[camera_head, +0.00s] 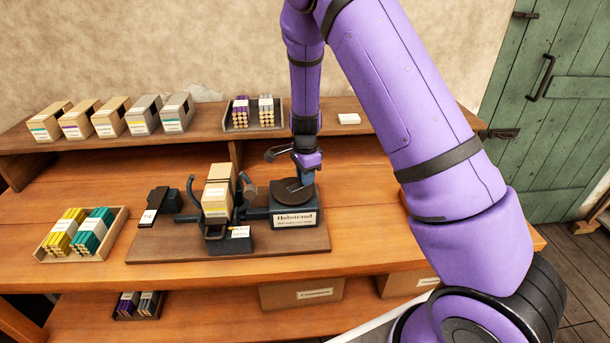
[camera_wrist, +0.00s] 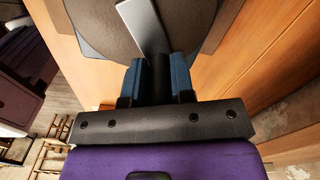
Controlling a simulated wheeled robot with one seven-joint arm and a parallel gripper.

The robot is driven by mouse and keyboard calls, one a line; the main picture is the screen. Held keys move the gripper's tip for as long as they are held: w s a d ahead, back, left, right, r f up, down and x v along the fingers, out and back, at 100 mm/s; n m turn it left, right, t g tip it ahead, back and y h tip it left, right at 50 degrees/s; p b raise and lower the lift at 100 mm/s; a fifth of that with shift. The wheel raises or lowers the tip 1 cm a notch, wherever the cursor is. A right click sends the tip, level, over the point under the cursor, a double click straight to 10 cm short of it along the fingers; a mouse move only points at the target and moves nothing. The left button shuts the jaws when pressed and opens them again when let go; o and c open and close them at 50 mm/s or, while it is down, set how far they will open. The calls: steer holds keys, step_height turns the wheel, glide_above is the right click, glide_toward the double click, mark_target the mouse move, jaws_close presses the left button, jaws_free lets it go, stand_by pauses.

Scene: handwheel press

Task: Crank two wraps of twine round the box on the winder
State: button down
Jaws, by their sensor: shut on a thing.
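The winder (camera_head: 265,198) stands on a brown board on the bench. A cream box (camera_head: 216,196) sits upright in its cradle, between a curved dark arm and a small round disc. To its right is a dark housing labelled "Holmstrand" (camera_head: 296,219) with a round top plate (camera_head: 290,191). My gripper (camera_head: 303,172) points down over that plate. In the wrist view my gripper (camera_wrist: 157,75) is shut on a dark upright crank handle (camera_wrist: 158,68), at the end of a grey crank arm (camera_wrist: 142,24) across the round plate. I cannot make out any twine wraps on the box.
A tray of yellow and teal bundles (camera_head: 82,256) lies at the bench's left. Several boxes (camera_head: 110,118) and a tray of purple and grey bundles (camera_head: 254,126) stand on the rear shelf. The bench front right of the board is clear.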

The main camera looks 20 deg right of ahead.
steer(key=c, duration=1)
jaws_free()
steer(key=shift+o, duration=0.2)
steer(key=shift+r, duration=0.15)
step_height(320, 180, up, 11)
steer(key=shift+f, duration=0.2)
